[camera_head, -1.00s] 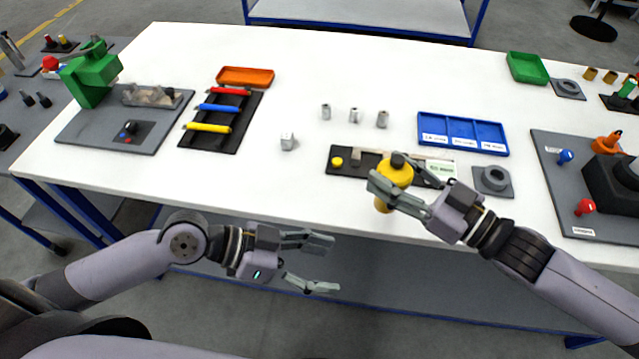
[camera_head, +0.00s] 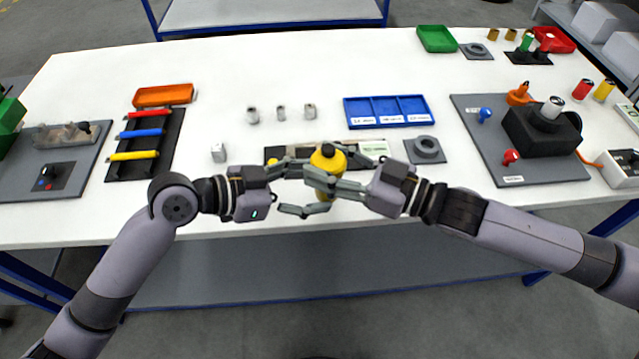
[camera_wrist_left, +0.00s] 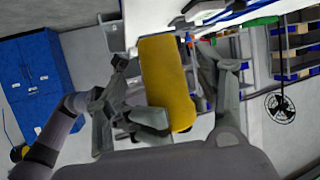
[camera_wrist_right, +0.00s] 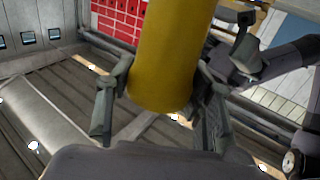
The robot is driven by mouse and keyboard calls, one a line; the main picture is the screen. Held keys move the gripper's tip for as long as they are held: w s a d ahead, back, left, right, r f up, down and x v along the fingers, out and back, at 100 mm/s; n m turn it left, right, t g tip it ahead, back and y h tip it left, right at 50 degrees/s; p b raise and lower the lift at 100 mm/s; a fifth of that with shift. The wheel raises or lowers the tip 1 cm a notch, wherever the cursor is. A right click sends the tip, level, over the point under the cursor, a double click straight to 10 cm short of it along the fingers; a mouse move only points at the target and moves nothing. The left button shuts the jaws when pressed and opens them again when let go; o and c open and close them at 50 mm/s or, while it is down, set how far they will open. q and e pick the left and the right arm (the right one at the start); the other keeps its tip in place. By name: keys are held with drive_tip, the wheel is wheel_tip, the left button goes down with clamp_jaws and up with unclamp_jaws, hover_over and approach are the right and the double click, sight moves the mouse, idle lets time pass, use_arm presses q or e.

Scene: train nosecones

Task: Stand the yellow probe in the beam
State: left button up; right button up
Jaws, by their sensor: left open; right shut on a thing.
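The yellow probe (camera_head: 322,178) is a yellow cylinder with a black top. It stands roughly upright above the table's front edge, held by my right gripper (camera_head: 327,170). In the right wrist view the probe (camera_wrist_right: 165,55) lies between the right fingers. My left gripper (camera_head: 318,190) is open, with its fingers reaching around the probe from the left. In the left wrist view the probe (camera_wrist_left: 166,85) shows between the left fingers; contact cannot be told. I cannot tell which thing is the beam.
A grey block with a round hole (camera_head: 425,149) lies right of the fixture. A blue divided tray (camera_head: 388,111) and several small metal pieces (camera_head: 281,112) are behind. A rack with coloured bars (camera_head: 143,160) is left; a grey board (camera_head: 530,165) with a black box is right.

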use_arm(q)
drive_tip(key=shift+x, duration=1.4)
drive_tip(key=c, duration=1.3)
drive_tip(key=shift+c, duration=0.2)
use_arm(e)
drive_tip(key=o, duration=1.3)
